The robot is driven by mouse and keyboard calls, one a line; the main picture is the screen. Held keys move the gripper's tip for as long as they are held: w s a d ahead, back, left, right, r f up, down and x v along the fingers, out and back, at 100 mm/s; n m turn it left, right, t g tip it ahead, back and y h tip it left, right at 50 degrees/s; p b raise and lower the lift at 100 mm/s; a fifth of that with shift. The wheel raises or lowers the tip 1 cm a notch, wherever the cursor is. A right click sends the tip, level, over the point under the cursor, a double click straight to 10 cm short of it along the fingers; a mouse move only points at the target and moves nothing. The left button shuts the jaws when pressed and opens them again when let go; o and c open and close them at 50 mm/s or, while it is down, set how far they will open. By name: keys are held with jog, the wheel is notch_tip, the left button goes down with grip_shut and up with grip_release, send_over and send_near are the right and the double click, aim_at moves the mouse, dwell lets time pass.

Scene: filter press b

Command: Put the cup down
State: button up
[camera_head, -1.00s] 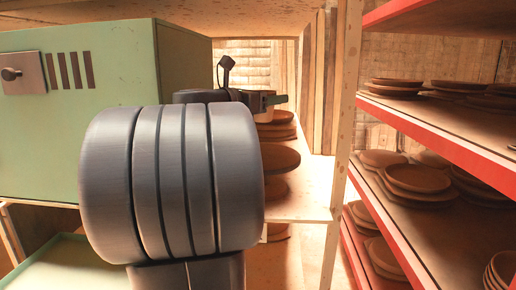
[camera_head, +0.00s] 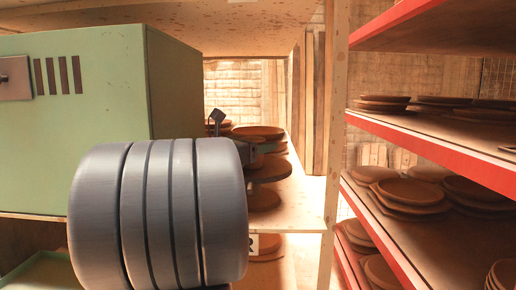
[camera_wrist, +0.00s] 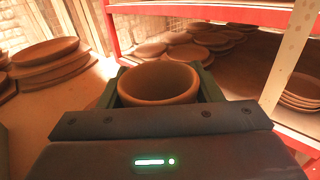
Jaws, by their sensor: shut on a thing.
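The cup (camera_wrist: 158,84) is a brown, round, open-topped clay vessel, seen from above its rim in the wrist view. My gripper (camera_wrist: 160,78) is shut on it, with one dark green finger on each side of the cup. The cup looks roughly upright and empty. Its lower part is hidden by my gripper body.
A wooden shelf (camera_head: 305,200) with stacked clay plates (camera_head: 268,170) lies beyond my arm; its front right part is bare. A green box (camera_head: 75,120) stands left. A wooden post (camera_head: 337,120) and a red-edged rack (camera_head: 440,150) with plates stand right.

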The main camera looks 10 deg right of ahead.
jog(key=shift+f, duration=0.1)
jog(key=o, duration=1)
jog(key=shift+s+a, duration=0.1)
jog(key=shift+a, duration=0.15)
jog(key=shift+p+v, duration=1.8)
jog(key=shift+v, duration=3.95)
